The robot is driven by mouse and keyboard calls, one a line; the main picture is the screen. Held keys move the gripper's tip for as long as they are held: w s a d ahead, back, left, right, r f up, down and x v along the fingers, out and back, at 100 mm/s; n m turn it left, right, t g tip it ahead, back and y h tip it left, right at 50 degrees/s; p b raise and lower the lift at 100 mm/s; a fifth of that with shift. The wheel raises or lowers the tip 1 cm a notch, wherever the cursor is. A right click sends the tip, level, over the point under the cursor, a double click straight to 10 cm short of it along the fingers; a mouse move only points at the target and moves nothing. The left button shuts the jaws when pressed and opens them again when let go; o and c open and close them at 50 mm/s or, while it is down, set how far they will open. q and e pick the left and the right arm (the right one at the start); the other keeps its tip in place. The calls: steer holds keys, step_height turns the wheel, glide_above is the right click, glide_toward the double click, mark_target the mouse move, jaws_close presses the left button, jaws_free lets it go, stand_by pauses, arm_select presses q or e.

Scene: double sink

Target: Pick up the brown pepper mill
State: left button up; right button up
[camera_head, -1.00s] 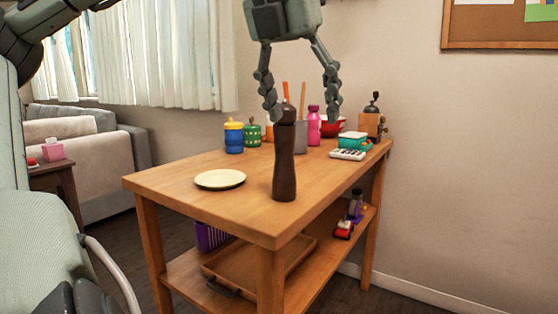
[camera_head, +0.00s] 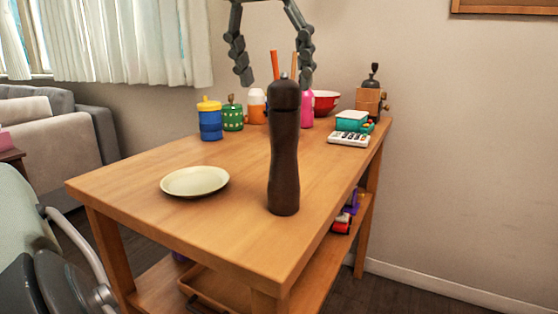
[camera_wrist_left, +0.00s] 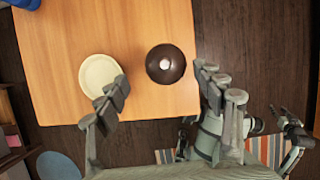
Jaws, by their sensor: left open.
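The brown pepper mill (camera_head: 284,160) stands upright on the wooden table (camera_head: 130,190), near its front right edge. In the left wrist view the mill (camera_wrist_left: 166,63) shows from above as a dark round top with a pale centre. My left gripper (camera_head: 275,80) is open and empty. In the head view its fingers hang above and behind the mill, with the mill's top in front of the gap. In the left wrist view the gripper's fingers (camera_wrist_left: 163,76) spread to either side below the mill, apart from it. My right gripper does not show.
A cream plate (camera_head: 195,181) lies left of the mill. A blue jar (camera_head: 210,122), green pot (camera_head: 232,117), red bowl (camera_head: 325,103), teal box (camera_head: 352,121) and wooden grinder (camera_head: 370,100) stand farther back. The tabletop around the mill is clear. A wall is on the right.

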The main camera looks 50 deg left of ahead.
mark_target(288, 113)
arm_select(q)
steer(key=x, duration=0.7)
steer(key=shift+w+d+f, duration=0.15)
steer(key=shift+w+d, duration=0.15)
steer(key=shift+w, duration=0.2)
jaws_close()
